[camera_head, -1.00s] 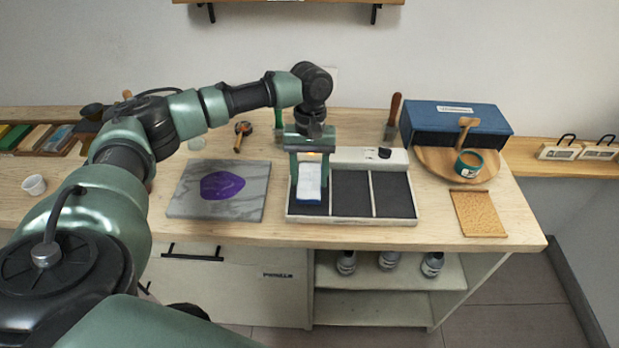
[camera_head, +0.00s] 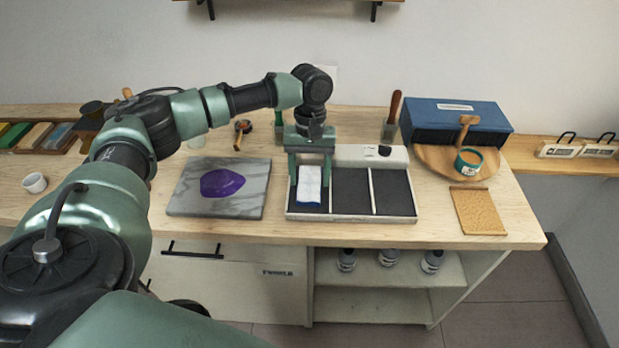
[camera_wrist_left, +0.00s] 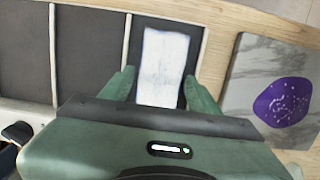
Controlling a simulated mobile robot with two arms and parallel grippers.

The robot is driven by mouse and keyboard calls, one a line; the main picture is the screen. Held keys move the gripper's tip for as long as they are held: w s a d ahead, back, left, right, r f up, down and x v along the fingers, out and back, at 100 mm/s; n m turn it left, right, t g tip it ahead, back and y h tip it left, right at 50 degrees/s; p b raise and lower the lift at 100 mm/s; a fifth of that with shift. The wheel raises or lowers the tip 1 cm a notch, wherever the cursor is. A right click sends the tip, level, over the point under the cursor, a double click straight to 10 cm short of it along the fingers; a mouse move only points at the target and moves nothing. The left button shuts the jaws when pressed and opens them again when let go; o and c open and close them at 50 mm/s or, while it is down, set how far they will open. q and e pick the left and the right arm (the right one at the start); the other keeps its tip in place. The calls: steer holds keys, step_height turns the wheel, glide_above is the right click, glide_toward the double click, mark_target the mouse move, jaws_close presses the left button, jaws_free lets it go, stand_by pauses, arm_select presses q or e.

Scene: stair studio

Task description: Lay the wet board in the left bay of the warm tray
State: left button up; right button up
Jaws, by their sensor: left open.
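The warm tray (camera_head: 350,218) is a pale frame with three dark bays side by side. The wet board (camera_head: 309,190) is a small white slab with a blue edge, lying in the left bay. In the left wrist view the board (camera_wrist_left: 163,66) lies on the dark floor of its bay (camera_wrist_left: 182,98), between the bay's walls. My left gripper (camera_head: 310,178) is open just above the board, with a green finger on either side. The fingers also show apart in the left wrist view (camera_wrist_left: 160,92). The other two bays are empty. My right gripper is out of view.
A grey marbled slab with a purple patch (camera_head: 222,184) lies left of the tray. Right of it are a blue box (camera_head: 455,117), a round wooden board with a teal pot (camera_head: 468,163) and a tan textured plate (camera_head: 479,212). A white cup (camera_head: 34,183) stands far left.

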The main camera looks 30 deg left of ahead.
mark_target(310, 178)
arm_select(q)
step_height(310, 178, up, 11)
steer(key=w+b, duration=0.1)
steer(key=b, duration=0.1)
steer(key=shift+w+a, duration=0.2)
steer(key=shift+a, duration=0.25)
